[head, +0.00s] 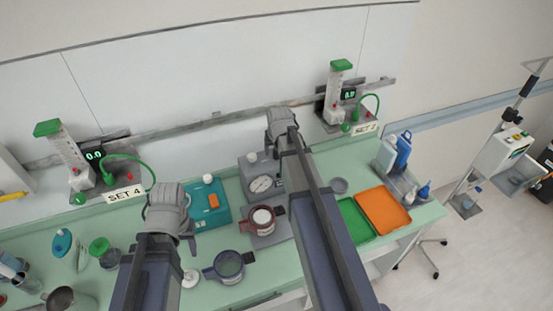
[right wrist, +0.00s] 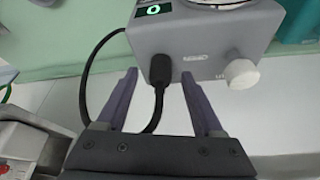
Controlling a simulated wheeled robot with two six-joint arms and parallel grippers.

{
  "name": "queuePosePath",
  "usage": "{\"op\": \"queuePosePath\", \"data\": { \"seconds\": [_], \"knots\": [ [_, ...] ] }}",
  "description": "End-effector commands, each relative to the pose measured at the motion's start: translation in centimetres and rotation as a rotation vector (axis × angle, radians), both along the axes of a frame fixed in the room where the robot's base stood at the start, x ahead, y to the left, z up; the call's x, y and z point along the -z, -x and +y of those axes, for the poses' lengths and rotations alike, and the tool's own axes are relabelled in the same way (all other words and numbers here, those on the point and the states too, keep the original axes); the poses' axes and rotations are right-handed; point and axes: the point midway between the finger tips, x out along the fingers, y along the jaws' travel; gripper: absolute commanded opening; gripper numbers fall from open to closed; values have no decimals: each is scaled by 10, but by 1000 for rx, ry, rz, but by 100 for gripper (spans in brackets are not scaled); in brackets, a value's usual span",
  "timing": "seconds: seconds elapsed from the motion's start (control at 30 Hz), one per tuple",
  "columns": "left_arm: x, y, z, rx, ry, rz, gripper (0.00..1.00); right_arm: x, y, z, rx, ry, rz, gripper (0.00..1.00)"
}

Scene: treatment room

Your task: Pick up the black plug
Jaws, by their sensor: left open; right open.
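The black plug (right wrist: 161,72) sits in the face of a grey device (right wrist: 208,48) in the right wrist view, with its black cable (right wrist: 88,75) looping out to the left. My right gripper (right wrist: 159,78) is open, with one finger on each side of the plug and a gap on both sides. In the head view my right gripper's wrist (head: 282,124) is behind a grey unit with a round dial (head: 262,183); its fingertips and the plug are hidden there. My left gripper (head: 167,208) is open over the front left of the bench, its fingertips not clearly seen.
A green tray (head: 355,219) and an orange tray (head: 383,210) lie to the right. A white knob (right wrist: 242,73) sticks out right of the plug. Flowmeter stands (head: 63,150) line the wall.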

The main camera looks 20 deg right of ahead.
Motion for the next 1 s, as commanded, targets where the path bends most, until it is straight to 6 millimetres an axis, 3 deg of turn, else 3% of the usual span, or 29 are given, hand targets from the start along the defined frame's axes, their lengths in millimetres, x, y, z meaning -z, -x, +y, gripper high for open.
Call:
{"op": "queuePosePath", "data": {
  "seconds": [0.03,0.3,0.9,1.0],
  "knots": [
    [8,0,0,1,0,0,50,8,-3,-1,0,0,0,69],
    [7,0,0,2,-1,0,50,7,-3,-1,0,0,0,69],
    [7,0,0,2,0,0,50,7,-3,-1,0,0,0,1],
    [7,0,0,2,0,0,50,7,-3,-1,0,0,0,0]
  ]
}}
